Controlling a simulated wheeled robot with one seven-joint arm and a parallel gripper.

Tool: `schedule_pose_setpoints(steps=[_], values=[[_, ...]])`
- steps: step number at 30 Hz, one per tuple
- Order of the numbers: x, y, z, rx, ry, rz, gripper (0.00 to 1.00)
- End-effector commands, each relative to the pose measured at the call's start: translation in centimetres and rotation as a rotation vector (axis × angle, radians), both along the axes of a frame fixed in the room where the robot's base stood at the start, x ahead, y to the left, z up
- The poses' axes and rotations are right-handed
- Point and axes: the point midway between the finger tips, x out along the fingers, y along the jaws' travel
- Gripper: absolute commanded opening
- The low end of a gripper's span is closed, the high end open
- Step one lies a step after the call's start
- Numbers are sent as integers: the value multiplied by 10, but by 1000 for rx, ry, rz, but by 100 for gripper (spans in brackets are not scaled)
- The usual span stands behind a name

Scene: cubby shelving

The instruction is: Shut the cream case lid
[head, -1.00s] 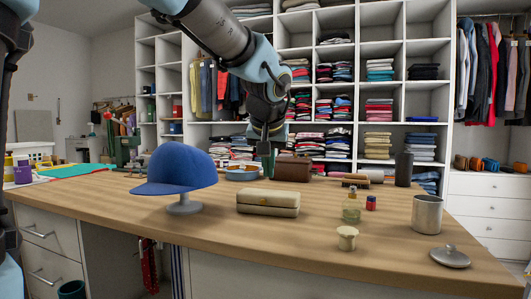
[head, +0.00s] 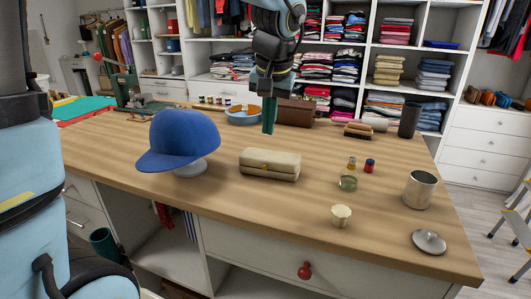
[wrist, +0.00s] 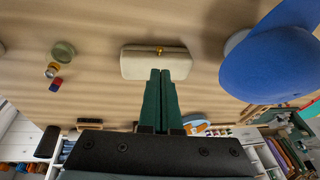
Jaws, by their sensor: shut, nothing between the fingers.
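The cream case (head: 270,165) sits on the wooden worktop, with a dark seam between lid and base and a small brass clasp on its front. Its lid looks down on the base; whether it is fully closed I cannot tell. In the wrist view the case (wrist: 140,63) lies just beyond my fingertips, its clasp on the side away from me. My gripper (head: 268,131) has its green fingers together, empty, pointing down above and behind the case in the head view. The fingers (wrist: 161,73) overlap the case's near edge in the wrist view; contact is not clear.
A blue cap (head: 180,138) on a stand is left of the case. A glass jar (head: 348,183), a cream cup (head: 341,215), a metal canister (head: 419,190) and a lid (head: 429,242) are to the right. A brown box (head: 296,112) and blue bowl (head: 243,115) stand behind.

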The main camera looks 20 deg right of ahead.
Motion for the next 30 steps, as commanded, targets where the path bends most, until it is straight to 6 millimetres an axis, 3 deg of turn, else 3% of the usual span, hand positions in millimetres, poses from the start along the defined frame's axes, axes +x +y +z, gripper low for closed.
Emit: schedule_pose_setpoints(steps=[9, 15, 21, 30], values=[[20, -3, -63, 5, 4, 0, 0], [29, -5, -92, 2, 2, 0, 0], [33, -6, -105, 0, 0, 0, 0], [34, -6, -107, -1, -1, 0, 0]])
